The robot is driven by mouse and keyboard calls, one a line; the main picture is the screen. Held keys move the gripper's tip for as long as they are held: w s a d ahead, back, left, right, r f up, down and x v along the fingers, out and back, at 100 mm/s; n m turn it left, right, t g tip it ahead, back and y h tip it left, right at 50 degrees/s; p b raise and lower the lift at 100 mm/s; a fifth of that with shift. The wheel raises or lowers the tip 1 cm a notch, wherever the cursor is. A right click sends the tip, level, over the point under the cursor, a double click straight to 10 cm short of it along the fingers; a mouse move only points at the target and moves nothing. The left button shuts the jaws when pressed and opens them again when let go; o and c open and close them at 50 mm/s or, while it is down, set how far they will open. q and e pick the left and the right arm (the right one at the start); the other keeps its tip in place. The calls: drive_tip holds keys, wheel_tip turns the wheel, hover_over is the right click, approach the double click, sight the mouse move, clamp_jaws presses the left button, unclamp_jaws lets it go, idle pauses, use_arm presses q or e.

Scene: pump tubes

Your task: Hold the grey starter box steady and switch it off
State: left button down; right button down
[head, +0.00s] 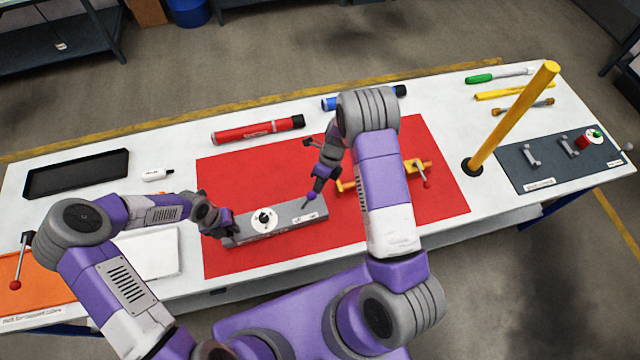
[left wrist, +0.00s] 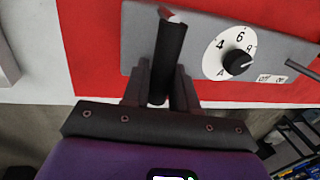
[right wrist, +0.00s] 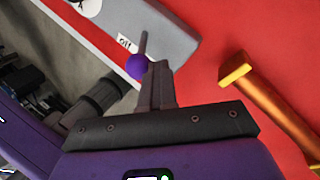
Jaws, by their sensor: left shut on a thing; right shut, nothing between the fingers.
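The grey starter box (head: 284,224) lies on the red mat, with a white dial with a black knob (head: 264,219) on top. My left gripper (head: 226,230) is shut on the box's dark upright handle (left wrist: 170,55) at its left end. The box's switch lever with a purple ball (head: 311,196) stands at the right end; the ball also shows in the right wrist view (right wrist: 138,66). An "off" label (right wrist: 124,42) is beside the lever. My right gripper (right wrist: 160,72) is shut and empty, its fingertips right beside the ball; I cannot tell whether they touch.
The red mat (head: 230,175) covers the table's middle. An orange-yellow pipe piece (right wrist: 270,95) lies right of the box. A red tube (head: 258,130) and a blue tube (head: 345,102) lie behind. A yellow post (head: 515,115) stands at right. A black tray (head: 78,174) is at left.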

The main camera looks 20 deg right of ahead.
drive_tip(key=shift+a+r, duration=0.15)
drive_tip(key=shift+a, duration=0.05)
drive_tip(key=a+r+h, duration=0.1)
drive_tip(key=a+h, duration=0.4)
drive_tip(key=a, duration=0.1)
drive_tip(key=shift+w+a+r+m, duration=0.3)
drive_tip(key=shift+a+r, duration=0.1)
drive_tip(key=shift+r, duration=0.8)
drive_tip(key=shift+d, duration=0.1)
